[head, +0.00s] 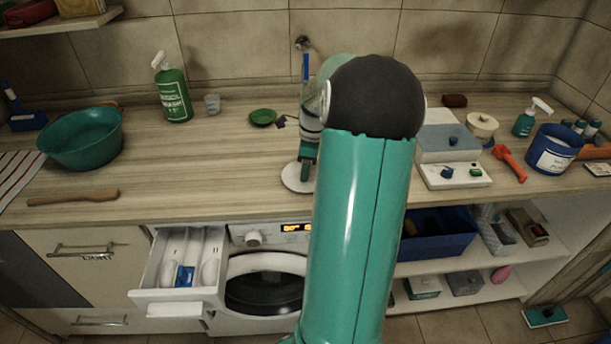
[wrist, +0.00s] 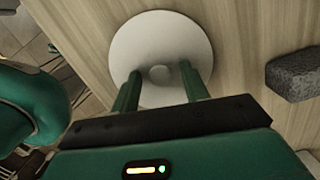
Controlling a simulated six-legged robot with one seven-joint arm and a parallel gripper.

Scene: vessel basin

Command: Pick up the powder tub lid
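The powder tub lid is a white round disc with a small raised knob at its centre. It lies flat on the wooden counter near the front edge in the head view (head: 293,180), partly hidden by my gripper and arm. In the wrist view the lid (wrist: 150,38) fills the upper middle. My gripper (wrist: 161,70) is open above the lid, one green finger on each side of the knob, with gaps showing. Whether the fingertips touch the disc I cannot tell. The blue powder tub (head: 552,152) stands on the counter at the right.
A grey rough block (wrist: 293,74) lies right of the lid in the wrist view. A green dish (head: 263,117) is behind the lid. A white device (head: 455,176) and an orange-red brush (head: 510,162) are at right. An open washer drawer (head: 180,262) juts out below.

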